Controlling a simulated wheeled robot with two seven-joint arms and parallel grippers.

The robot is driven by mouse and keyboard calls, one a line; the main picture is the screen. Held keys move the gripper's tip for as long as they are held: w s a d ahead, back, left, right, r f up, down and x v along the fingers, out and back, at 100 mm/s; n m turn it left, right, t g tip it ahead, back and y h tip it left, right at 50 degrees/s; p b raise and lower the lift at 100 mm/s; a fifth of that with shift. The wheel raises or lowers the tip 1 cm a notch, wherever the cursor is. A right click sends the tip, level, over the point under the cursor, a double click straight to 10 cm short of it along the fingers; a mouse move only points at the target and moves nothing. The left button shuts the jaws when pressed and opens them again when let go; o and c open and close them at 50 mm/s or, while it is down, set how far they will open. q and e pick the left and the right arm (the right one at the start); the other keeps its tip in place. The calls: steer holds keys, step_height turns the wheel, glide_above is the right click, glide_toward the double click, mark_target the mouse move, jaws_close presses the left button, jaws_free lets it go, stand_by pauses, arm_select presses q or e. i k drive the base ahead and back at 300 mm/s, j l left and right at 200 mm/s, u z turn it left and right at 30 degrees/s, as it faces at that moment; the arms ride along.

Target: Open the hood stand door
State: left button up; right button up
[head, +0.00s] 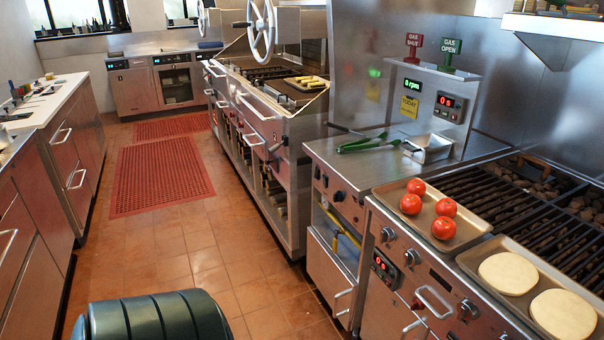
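I cannot tell for sure that this is the hood stand door, as no label shows. Above the door an open recess shows a yellow pipe (343,231). Neither of my grippers is in view.
The char grill (530,205) at right bears a tray of tomatoes (443,228) and a tray of pale round patties (509,273). Green tongs (366,143) lie on the stand. Cabinets (40,215) line the left.

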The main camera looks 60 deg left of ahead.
mark_target(338, 288)
steer(key=u, duration=1.65)
